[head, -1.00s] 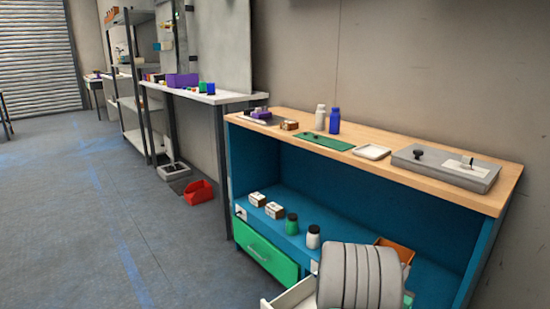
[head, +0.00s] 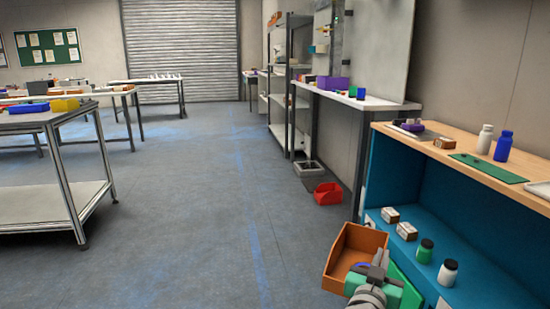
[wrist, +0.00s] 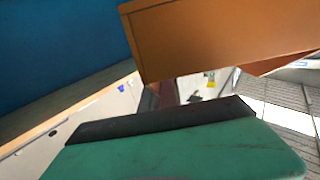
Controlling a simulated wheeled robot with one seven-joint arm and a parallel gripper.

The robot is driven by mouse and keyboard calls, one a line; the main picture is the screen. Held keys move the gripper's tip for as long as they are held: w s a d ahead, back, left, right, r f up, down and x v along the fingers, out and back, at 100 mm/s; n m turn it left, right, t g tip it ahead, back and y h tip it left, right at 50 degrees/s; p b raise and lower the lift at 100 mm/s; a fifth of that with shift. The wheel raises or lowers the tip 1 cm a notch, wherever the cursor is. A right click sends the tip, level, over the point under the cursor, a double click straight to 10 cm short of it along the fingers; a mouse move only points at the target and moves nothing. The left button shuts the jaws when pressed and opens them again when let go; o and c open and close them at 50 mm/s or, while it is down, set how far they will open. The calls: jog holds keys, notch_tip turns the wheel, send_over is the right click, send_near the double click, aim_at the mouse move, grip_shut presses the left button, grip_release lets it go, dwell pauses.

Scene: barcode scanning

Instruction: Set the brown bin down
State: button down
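The brown bin (head: 352,250) is in the air in front of the blue cabinet, low in the head view. The other finger and the exact grip are hidden there.
The blue cabinet (head: 384,168) with a wooden top (head: 455,160) stands right, with bottles and small boxes on its shelf. A red bin (head: 328,193) lies on the floor ahead. A metal workbench (head: 45,120) stands left. Open floor (head: 200,190) lies between.

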jog(key=s+a+r+n+t+y, duration=0.2)
jog(key=a+n+y, duration=0.15)
jog(key=a, duration=0.85)
jog(key=w+r+p, duration=0.3)
jog(key=r+p, duration=1.7)
jog(key=p, duration=1.3)
jog(key=shift+d+r+m+p, duration=0.25)
jog(key=shift+r+m+p, duration=0.1)
jog(key=shift+r+p, duration=0.05)
jog(key=shift+w+f+y, duration=0.1)
jog(key=shift+f+y, duration=0.05)
jog(key=shift+y, duration=0.1)
jog(key=shift+w, duration=0.1)
